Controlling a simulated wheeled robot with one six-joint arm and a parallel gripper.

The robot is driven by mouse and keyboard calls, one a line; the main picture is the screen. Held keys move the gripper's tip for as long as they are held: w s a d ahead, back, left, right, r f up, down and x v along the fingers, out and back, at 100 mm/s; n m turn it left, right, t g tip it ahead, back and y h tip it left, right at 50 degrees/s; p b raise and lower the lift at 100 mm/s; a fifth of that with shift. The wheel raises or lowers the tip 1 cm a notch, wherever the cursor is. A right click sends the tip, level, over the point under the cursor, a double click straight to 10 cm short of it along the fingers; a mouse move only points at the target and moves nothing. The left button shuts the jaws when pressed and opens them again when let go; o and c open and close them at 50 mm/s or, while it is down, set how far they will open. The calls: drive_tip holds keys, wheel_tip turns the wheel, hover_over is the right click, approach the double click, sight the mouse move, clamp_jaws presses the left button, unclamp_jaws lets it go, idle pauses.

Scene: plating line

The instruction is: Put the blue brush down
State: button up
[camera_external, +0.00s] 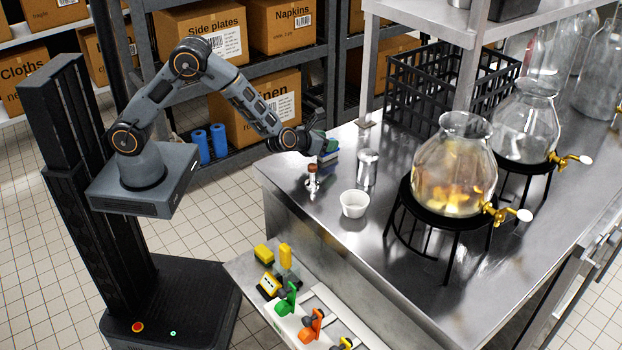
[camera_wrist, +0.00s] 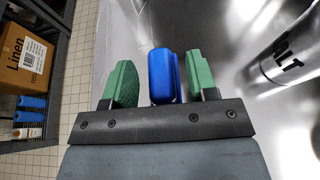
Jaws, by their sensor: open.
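The blue brush (camera_wrist: 162,76) shows in the wrist view as a rounded blue body between the two green fingers of my gripper (camera_wrist: 160,82). A narrow gap shows on each side of it, so the fingers are apart from it. In the external view my gripper (camera_external: 325,146) is low at the left edge of the steel counter (camera_external: 300,205), and a bit of the blue brush (camera_external: 328,157) shows beneath the fingers. The brush appears to rest on the counter, but its lower part is hidden.
A metal shaker marked with letters ending "LT" (camera_wrist: 281,58) stands close on the right, also in the external view (camera_external: 367,167). A small mill (camera_external: 312,179) and a white cup (camera_external: 353,204) stand nearby. Glass dispensers (camera_external: 455,165) and a black crate (camera_external: 445,90) are farther right.

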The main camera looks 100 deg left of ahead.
drive_tip(key=b+v, duration=0.1)
drive_tip(key=v, duration=1)
drive_tip(key=s+a+r+n+g+h, duration=0.1)
drive_tip(key=s+r+n+g, duration=0.2)
drive_tip(key=s+n, duration=0.45)
drive_tip(key=s+r+n+g+h, duration=0.1)
drive_tip(key=s+r+n+g, duration=0.2)
drive_tip(key=s+n, duration=0.45)
drive_tip(key=s+d+r+n+h, duration=0.2)
drive_tip(key=s+d+n+h, duration=0.5)
drive_tip(key=n, duration=0.5)
drive_tip(key=s+d, duration=0.2)
drive_tip(key=shift+d+r+t+h, duration=0.2)
drive_tip(key=shift+d+t+h, duration=0.1)
drive_tip(key=shift+d, duration=0.05)
